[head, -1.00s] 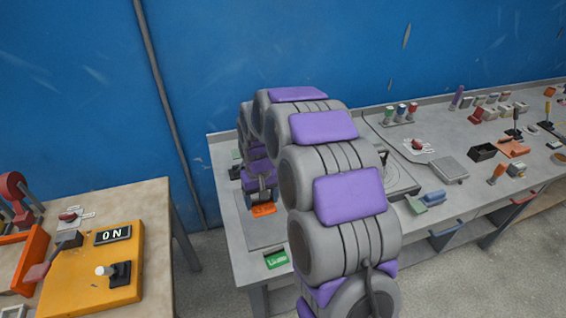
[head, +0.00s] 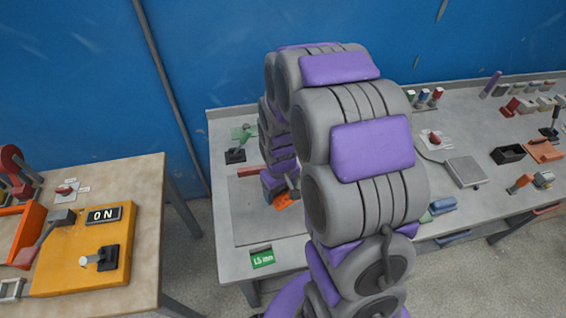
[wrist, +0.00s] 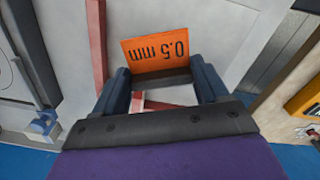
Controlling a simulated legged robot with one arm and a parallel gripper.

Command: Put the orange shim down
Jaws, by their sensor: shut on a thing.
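The orange shim (wrist: 155,52), marked 0.5 mm, is held between the two blue fingers of my gripper (wrist: 160,78) in the wrist view. In the head view the shim (head: 284,200) shows as a small orange patch under my gripper (head: 280,188), beside the right part of a grey plate (head: 262,222) on the bench. My arm hides part of it. I cannot tell whether the shim touches the surface below. A green shim (head: 262,259), seemingly marked 1.5 mm, lies at the plate's front edge.
A red bar (head: 252,171) runs along the plate's back edge; a red strip (wrist: 97,45) also shows in the wrist view. A black-handled item (head: 236,155) stands behind it. The left table holds a yellow box (head: 75,265) with an ON display. The plate's left part is clear.

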